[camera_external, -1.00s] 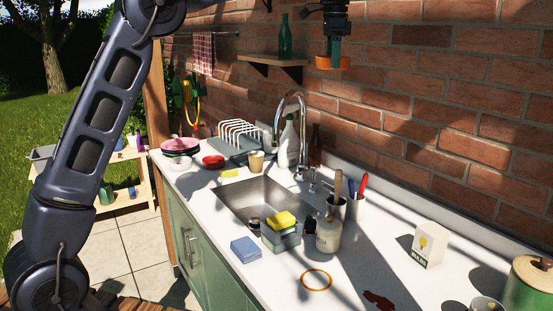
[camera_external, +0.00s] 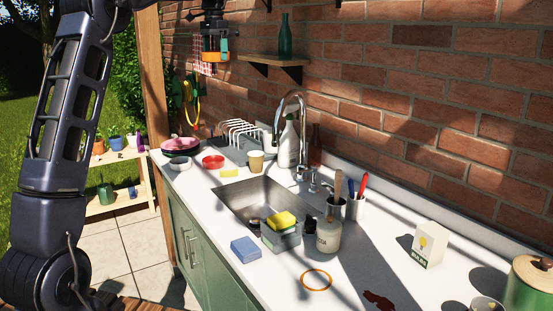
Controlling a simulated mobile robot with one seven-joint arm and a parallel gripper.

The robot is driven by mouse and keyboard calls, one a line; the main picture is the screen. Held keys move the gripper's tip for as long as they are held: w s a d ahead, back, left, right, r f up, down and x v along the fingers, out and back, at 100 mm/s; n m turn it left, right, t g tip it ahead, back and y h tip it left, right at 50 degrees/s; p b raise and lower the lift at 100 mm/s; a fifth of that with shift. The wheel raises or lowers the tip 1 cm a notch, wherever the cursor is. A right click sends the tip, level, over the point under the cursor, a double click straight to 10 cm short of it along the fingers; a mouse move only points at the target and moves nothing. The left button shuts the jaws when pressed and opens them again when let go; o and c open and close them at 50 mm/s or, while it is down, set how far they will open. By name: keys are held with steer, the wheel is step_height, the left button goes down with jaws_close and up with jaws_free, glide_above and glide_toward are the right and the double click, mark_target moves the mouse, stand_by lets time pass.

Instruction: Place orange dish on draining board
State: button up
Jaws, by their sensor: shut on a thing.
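My gripper (camera_external: 214,46) is high at the upper left, in front of the brick wall and the hanging checked cloth. It is shut on the orange dish (camera_external: 215,57), a small shallow round dish held well above the counter. The draining board (camera_external: 232,150) is grey, with a white plate rack (camera_external: 244,132) standing on it, at the far end of the counter behind the sink. The dish is above and to the left of the rack in the picture. How far apart they are in depth I cannot tell.
Pink plates (camera_external: 181,144), a white bowl (camera_external: 180,163), a red bowl (camera_external: 213,161) and a beige cup (camera_external: 255,161) stand near the board. The tap (camera_external: 303,125) and a spray bottle (camera_external: 289,142) rise to its right. A wall shelf (camera_external: 273,60) holds a green bottle (camera_external: 285,36).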

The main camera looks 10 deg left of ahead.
mark_target(193, 178)
steer(key=a+n, duration=0.2)
steer(key=a, duration=1.1)
steer(key=shift+s+n, duration=0.2)
steer(key=shift+n, duration=0.1)
step_height(193, 178, down, 46)
steer(key=shift+d, duration=0.1)
steer(key=shift+f, duration=0.2)
steer(key=o, duration=0.8)
steer(key=shift+r, duration=0.15)
